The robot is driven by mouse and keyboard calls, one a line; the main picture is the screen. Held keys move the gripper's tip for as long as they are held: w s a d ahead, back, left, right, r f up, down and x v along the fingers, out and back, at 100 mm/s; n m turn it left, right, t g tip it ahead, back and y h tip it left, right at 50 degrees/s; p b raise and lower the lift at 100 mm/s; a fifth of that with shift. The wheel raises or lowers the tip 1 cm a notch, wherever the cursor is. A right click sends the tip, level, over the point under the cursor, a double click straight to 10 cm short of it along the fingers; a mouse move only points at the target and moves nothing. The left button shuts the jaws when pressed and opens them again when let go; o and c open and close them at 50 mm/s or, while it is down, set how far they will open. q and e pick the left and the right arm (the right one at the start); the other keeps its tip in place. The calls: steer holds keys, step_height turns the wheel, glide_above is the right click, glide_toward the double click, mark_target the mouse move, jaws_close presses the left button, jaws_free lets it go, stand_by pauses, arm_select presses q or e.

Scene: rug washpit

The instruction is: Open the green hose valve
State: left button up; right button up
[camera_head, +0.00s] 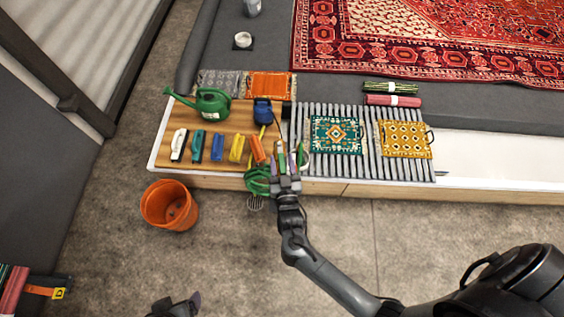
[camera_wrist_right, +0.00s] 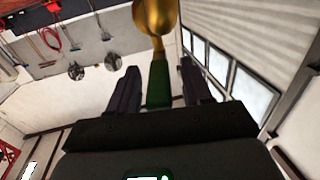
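In the right wrist view, the green valve handle (camera_wrist_right: 159,82) lies between the two fingers of my right gripper (camera_wrist_right: 160,88). A gap shows on each side, so the gripper is open and does not pinch it. The brass valve body (camera_wrist_right: 155,18) is just beyond the handle. In the head view, my right gripper (camera_head: 287,162) is at the front edge of the bench, beside the coiled green hose (camera_head: 257,180), and largely hides the valve. A dark piece at the bottom edge looks like my left gripper (camera_head: 180,306); its opening cannot be made out.
The bench (camera_head: 162,150) holds a green watering can (camera_head: 212,102), several brushes, a blue container (camera_head: 263,111) and a slatted rack (camera_head: 362,168) with two small rugs. An orange bucket (camera_head: 169,206) stands on the floor. A large red rug (camera_head: 430,45) lies behind.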

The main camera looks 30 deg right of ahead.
mark_target(283, 164)
steer(key=shift+r, duration=0.4)
steer(key=r+p, duration=0.1)
steer(key=r, duration=0.2)
steer(key=shift+s+d+r+p, duration=0.1)
steer(key=shift+s+r+p, duration=0.1)
steer(key=shift+r+p, duration=0.2)
steer(key=s+d+r+p, duration=0.2)
steer(key=s+d+r, duration=0.4)
steer(key=s, duration=0.3)
steer(key=shift+d+r, duration=0.15)
steer(key=shift+d, duration=0.25)
